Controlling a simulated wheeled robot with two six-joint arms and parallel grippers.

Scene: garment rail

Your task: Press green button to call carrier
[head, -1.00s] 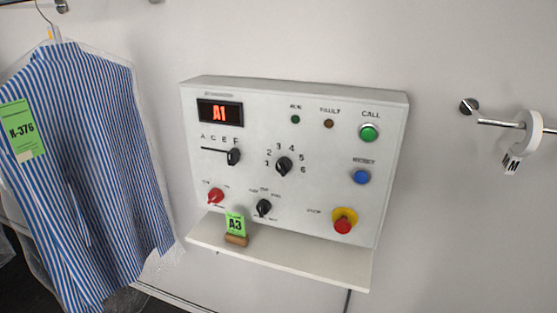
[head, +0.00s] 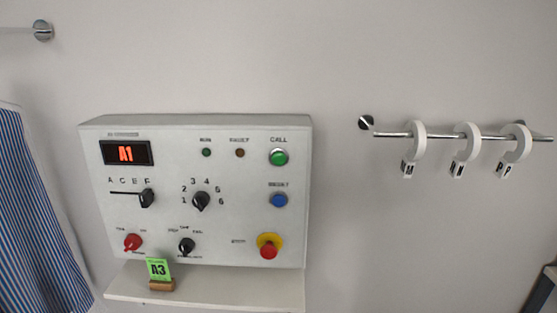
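The green button (head: 278,157) sits under the word CALL at the upper right of the white control panel (head: 230,225) on the wall. The red display (head: 125,153) at the panel's upper left reads A1. A slider knob (head: 147,198) stands near F on the A C E F scale. A black rotary knob (head: 201,201) is surrounded by the numbers 1 to 6. A green card (head: 158,268) marked A3 stands in a wooden holder on the shelf below. Neither gripper is in view.
A blue reset button (head: 279,201) and a red mushroom button (head: 268,250) lie below the green one. A red knob (head: 132,242) is at lower left. A wall rail with white rings (head: 466,143) is at right. A striped shirt (head: 35,220) hangs at left.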

